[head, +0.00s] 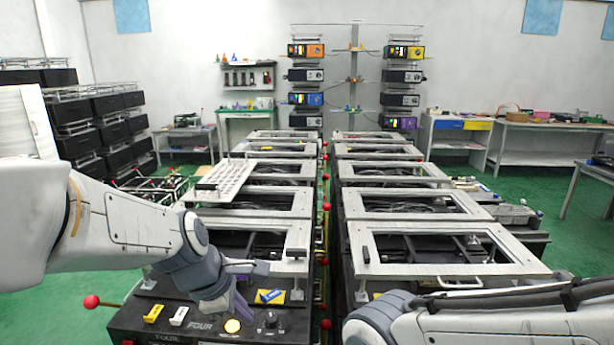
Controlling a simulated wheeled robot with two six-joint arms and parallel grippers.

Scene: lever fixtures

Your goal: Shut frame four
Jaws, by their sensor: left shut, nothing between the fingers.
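The front left fixture carries the label FOUR on its black control panel (200,327). Its silver frame (298,234) lies about level above the black box, with a gap and a post under its near right corner. A black handle (296,254) is on that corner. A lever with a red ball (91,301) sticks out left of the panel. My right arm shows at bottom right, but its gripper is out of view.
The panel has a yellow block (153,313), a white block (179,316), a round yellow button (232,326) and a black knob (271,320). A second row of frames (450,268) stands to the right, across a narrow gap with several red balls. Green floor (560,265) is open at right.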

